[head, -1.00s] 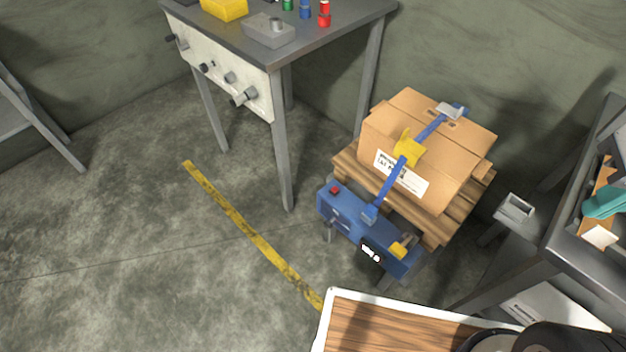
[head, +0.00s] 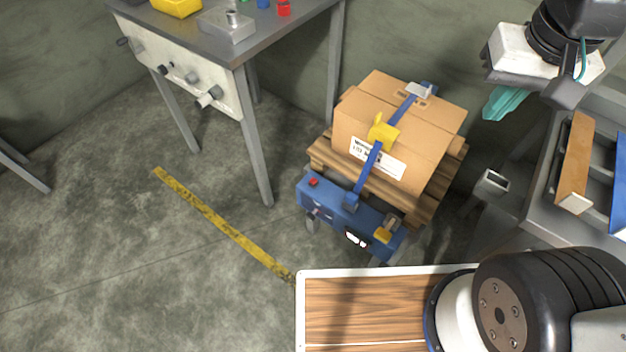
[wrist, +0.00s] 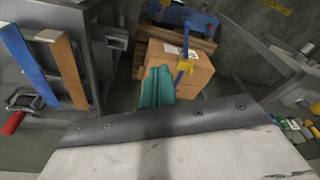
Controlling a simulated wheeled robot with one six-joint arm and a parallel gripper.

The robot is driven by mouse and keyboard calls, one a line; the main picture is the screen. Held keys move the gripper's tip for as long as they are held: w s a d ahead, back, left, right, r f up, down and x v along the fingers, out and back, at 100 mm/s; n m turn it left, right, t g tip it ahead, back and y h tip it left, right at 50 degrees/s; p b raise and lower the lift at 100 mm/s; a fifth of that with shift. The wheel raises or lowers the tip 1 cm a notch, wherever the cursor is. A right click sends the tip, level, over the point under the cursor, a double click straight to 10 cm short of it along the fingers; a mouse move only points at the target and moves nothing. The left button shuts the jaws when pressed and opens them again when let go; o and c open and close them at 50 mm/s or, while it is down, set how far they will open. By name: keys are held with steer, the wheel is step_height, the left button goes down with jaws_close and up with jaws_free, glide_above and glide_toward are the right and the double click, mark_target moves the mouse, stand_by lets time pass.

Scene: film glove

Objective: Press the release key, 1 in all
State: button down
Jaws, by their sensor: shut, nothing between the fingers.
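A blue unit (head: 335,215) stands in front of a strapped cardboard box (head: 425,130). It has a red button (head: 313,182) at its left end, a small display (head: 357,239) and a yellow lever-like part (head: 384,234) at its right end. Which of these is the release key I cannot tell. A yellow buckle (head: 383,132) sits on the blue strap (head: 367,172). My gripper (head: 503,103) has teal fingers, shut and empty, in the air right of the box. In the wrist view my gripper (wrist: 157,85) overlaps the box's near face; the blue unit (wrist: 185,15) lies beyond.
The box rests on a wooden pallet (head: 320,152). A grey workbench (head: 235,50) with knobs stands at the left. A grey rack (head: 540,205) with wooden and blue slats stands at the right. A yellow line (head: 220,222) marks the open floor left of the blue unit.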

steer(key=w+a+f+m+t, duration=0.1)
steer(key=w+a+f+m, duration=0.25)
steer(key=w+f, duration=0.4)
steer(key=w+a+f+m+t+y, duration=0.1)
steer(key=w+a+f+m, duration=0.3)
steer(key=w, duration=0.6)
steer(key=w+a+f+m+t, duration=0.1)
steer(key=w+a+f+m, duration=0.15)
steer(key=w+f, duration=0.6)
steer(key=m+t+y, duration=0.3)
steer(key=m+y, duration=0.1)
steer(key=m, duration=0.4)
glide_above(313, 181)
step_height(313, 181, down, 29)
steer(key=shift+s+d, duration=0.3)
steer(key=shift+d, duration=0.1)
steer(key=shift+f, duration=4.35)
